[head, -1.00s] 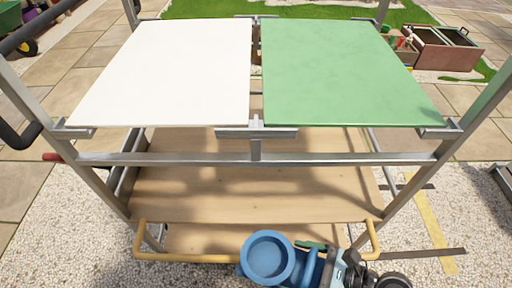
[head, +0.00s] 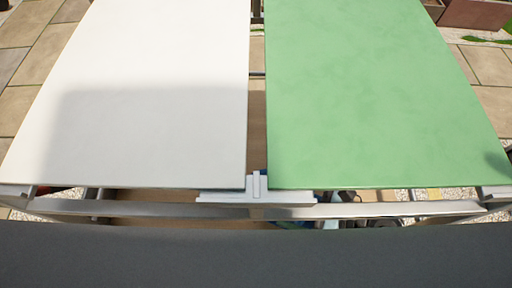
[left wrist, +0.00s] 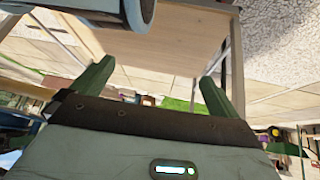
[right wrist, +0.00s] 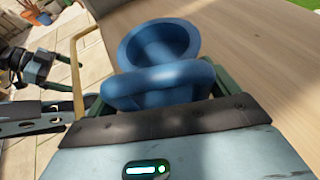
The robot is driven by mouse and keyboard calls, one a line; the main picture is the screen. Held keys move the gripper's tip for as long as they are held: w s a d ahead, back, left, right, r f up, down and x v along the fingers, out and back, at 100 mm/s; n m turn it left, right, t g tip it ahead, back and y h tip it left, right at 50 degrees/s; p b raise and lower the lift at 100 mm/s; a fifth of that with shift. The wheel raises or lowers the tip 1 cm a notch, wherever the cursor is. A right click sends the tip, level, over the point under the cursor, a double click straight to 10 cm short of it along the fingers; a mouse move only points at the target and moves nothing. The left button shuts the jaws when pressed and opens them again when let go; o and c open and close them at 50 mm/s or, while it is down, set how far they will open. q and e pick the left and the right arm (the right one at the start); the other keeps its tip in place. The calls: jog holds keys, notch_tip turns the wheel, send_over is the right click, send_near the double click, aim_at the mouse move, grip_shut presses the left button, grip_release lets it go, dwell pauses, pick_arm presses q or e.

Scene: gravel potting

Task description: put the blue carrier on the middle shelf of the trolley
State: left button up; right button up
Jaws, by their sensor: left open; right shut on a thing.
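The blue carrier (right wrist: 160,85) shows in the right wrist view, with its round cup and thick handle. My right gripper (right wrist: 157,97) is shut on its handle. Behind the carrier is a wooden trolley shelf (right wrist: 240,45); whether the carrier touches it I cannot tell. In the head view the trolley's top panels hide most of the wooden shelf (head: 257,120) and nearly all of the carrier. My left gripper (left wrist: 157,72) is open and empty in the left wrist view, facing a wooden board (left wrist: 160,40) of the trolley.
The trolley's white panel (head: 130,120) and green panel (head: 380,100) lie above the shelf. A metal crossbar (head: 150,209) runs below their front edge. A yellow rail (right wrist: 77,75) stands left of the carrier. A dark grey band covers the bottom of the head view.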

jog(key=shift+w+a, duration=0.25)
jog(key=shift+a, duration=0.05)
jog(key=w+a, duration=0.3)
jog(key=w+a+f, duration=0.1)
jog(key=w+a, duration=0.2)
jog(key=w, duration=0.1)
jog(key=w+a, duration=0.3)
jog(key=a, duration=0.1)
jog(key=shift+w+f, duration=0.2)
jog(key=shift+w, duration=0.1)
jog(key=f, duration=0.2)
jog(key=f+b, duration=0.1)
jog(key=shift+w+a+f, duration=0.1)
jog(key=shift+w+a, duration=0.1)
jog(key=shift+a, duration=0.05)
jog(key=shift+f, duration=0.2)
